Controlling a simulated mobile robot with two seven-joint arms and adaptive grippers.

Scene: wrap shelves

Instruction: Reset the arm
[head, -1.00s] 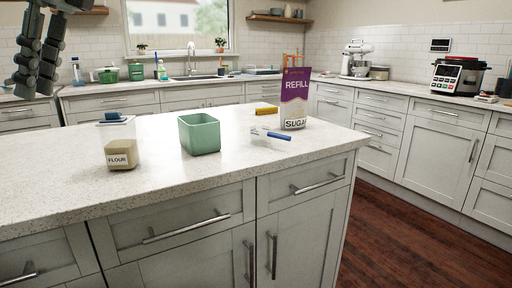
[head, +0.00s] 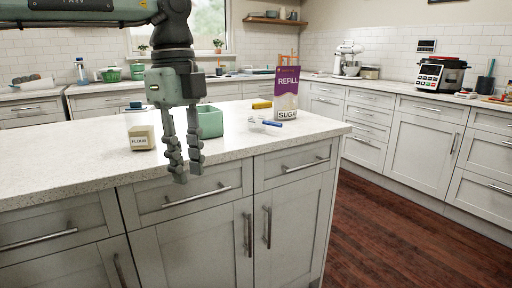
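My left arm comes in from the upper left, and my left gripper (head: 187,174) points down in front of the island counter (head: 70,150). Its two fingers are apart with nothing seen between them. The gripper partly covers the green open box (head: 211,122). The clear flour container (head: 141,138) with a blue lid stands to the left of the fingers, apart from them. My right gripper is not in view.
A purple and white sugar refill bag (head: 286,92) stands upright on the island, near a blue-handled tool (head: 270,123) and a yellow item (head: 262,104). A red and black cooker (head: 441,74) and a white stand mixer (head: 348,55) are on the right counter. Open wooden floor (head: 385,235) lies right of the island.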

